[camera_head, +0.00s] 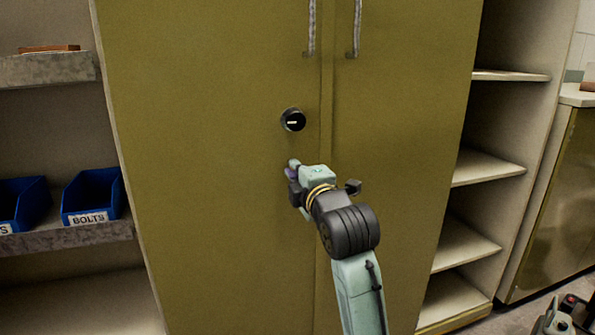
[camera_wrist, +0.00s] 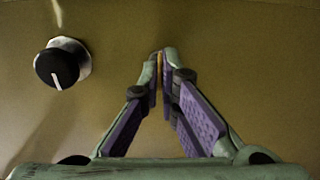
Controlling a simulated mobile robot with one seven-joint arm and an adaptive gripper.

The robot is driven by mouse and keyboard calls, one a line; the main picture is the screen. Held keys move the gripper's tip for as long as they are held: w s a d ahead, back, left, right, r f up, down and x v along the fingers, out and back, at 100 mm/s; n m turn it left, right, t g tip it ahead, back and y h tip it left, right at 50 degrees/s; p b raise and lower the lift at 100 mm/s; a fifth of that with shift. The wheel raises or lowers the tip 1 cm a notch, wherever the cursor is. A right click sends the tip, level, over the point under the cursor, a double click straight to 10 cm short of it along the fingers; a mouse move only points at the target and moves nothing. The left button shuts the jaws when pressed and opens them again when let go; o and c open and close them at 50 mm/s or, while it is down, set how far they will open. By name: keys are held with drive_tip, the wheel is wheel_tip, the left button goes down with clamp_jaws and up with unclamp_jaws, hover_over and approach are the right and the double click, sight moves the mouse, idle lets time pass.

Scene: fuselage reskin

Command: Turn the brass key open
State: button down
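A thin brass-coloured sliver, which looks like the edge of the brass key (camera_wrist: 160,70), shows between the fingertips of my gripper (camera_wrist: 161,58) in the wrist view. The purple-padded fingers are closed together on it. The rest of the key is hidden, and I cannot tell whether it sits in a keyhole. In the head view my gripper (camera_head: 292,172) is in front of the left door of the olive cabinet (camera_head: 205,130), below a round black knob (camera_head: 293,120) with a silver rim and white mark. The knob also shows left of the fingers in the wrist view (camera_wrist: 62,64).
Two upright metal handles (camera_head: 311,28) (camera_head: 357,28) hang on the doors above the knob. Both doors look shut. Blue bins (camera_head: 92,197) stand on a shelf at left. Open shelves (camera_head: 487,167) are at right.

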drive_tip(key=c, duration=1.8)
unclamp_jaws()
drive_tip(key=shift+c, duration=0.2)
drive_tip(key=v, duration=1.2)
